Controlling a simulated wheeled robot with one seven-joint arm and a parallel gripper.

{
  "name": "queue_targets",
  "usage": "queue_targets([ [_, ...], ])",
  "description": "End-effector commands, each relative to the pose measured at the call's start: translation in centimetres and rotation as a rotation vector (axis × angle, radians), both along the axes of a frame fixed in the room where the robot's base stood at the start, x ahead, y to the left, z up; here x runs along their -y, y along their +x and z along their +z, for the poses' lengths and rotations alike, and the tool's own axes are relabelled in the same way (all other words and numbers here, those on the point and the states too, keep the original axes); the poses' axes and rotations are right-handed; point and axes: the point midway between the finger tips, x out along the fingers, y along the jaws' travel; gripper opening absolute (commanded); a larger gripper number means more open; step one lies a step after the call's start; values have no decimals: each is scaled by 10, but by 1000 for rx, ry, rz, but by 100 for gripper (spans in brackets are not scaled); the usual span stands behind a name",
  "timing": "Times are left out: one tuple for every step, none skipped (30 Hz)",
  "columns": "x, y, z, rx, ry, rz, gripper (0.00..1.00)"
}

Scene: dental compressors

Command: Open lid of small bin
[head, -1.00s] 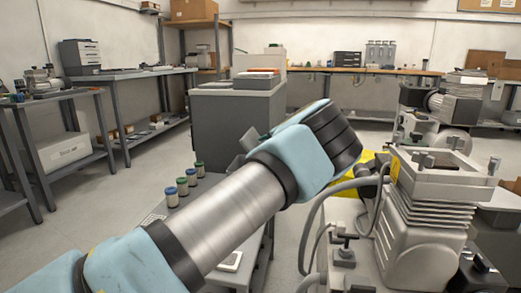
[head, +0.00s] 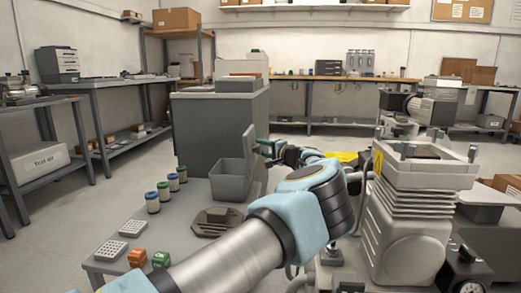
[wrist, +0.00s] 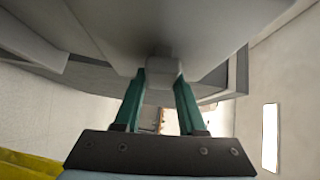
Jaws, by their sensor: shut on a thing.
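The small grey bin (head: 230,182) stands on the low grey table with its top open. Its lid (head: 249,146) is raised nearly upright at the bin's right side. My gripper (head: 263,147) is on the right of the lid, touching it. In the wrist view, the green fingers (wrist: 162,85) are closed on a small grey tab (wrist: 163,68) on the lid (wrist: 160,25). The lid's broad grey face fills the top of that view. The bin's inside bottom is hidden in the head view.
Several capped jars (head: 164,190) stand left of the bin. A brown fixture (head: 210,222) lies in front of it. White perforated blocks (head: 132,227) and orange and green blocks (head: 138,258) are at the front left. A large compressor (head: 420,195) stands right of my arm.

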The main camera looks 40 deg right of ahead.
Motion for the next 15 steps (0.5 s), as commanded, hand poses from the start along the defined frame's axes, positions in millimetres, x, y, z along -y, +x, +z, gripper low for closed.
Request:
queue_targets([
  [-1, 1, 0, 2, 4, 3, 0],
  [-1, 1, 0, 3, 4, 3, 0],
  [-1, 1, 0, 3, 4, 4, 0],
  [-1, 1, 0, 3, 4, 4, 0],
  [-2, 1, 0, 3, 4, 4, 0],
  [-2, 1, 0, 2, 4, 4, 0],
  [-2, 1, 0, 2, 4, 4, 0],
  [-2, 1, 0, 2, 4, 4, 0],
  [-2, 1, 0, 2, 4, 4, 0],
  [-2, 1, 0, 2, 4, 4, 0],
  [-2, 1, 0, 2, 4, 4, 41],
  [-2, 1, -1, 2, 4, 4, 45],
  [-2, 1, -1, 2, 4, 4, 49],
  [-2, 1, -1, 2, 4, 4, 52],
  [-1, 1, 0, 1, 3, 3, 57],
])
